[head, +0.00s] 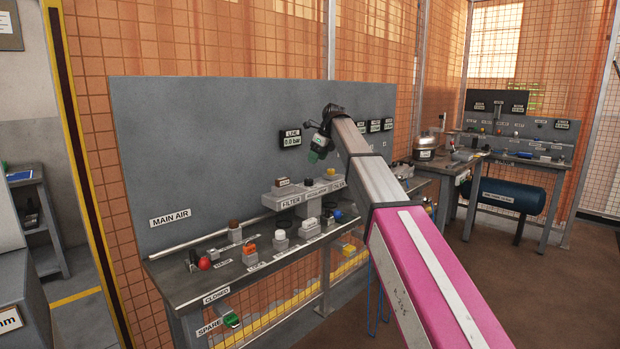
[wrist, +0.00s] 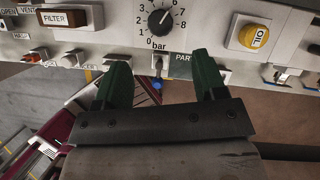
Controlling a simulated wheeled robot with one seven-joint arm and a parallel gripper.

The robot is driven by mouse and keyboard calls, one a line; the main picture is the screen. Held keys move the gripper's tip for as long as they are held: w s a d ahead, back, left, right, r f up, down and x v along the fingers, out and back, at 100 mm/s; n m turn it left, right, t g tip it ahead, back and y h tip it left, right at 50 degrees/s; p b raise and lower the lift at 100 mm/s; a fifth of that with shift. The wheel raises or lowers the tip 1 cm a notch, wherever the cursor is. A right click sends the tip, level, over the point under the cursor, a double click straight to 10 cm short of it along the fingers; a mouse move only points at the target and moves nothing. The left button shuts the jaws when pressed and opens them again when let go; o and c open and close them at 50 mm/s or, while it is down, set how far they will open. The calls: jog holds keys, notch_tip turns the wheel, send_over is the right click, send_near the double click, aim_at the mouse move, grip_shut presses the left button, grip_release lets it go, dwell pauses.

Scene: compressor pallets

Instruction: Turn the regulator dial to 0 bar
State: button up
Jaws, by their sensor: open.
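The regulator dial (wrist: 161,22) is a round black knob with a white pointer on a white panel, at the top of the wrist view. Its printed scale has "0 bar" at the lower left. The pointer slants to the upper right, seemingly near 5 or 6; the exact value is hard to read. In the head view the regulator (head: 308,184) sits between the filter and oiler, its dial too small to read. My gripper (wrist: 160,72) has its green fingers apart and empty, below the dial in the picture and not touching it. It also shows in the head view (head: 316,154), above the regulator.
The LINE display (head: 290,138) reads 0.0 bar. The filter block (wrist: 66,18) is left of the dial and the yellow oiler knob (wrist: 252,36) is right. Several small valves and fittings stand on the bench (head: 180,283) below.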

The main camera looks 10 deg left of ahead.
aim_at(308, 179)
jog(key=x, duration=1)
jog(key=shift+a+f, duration=0.1)
jog(key=c, duration=0.9)
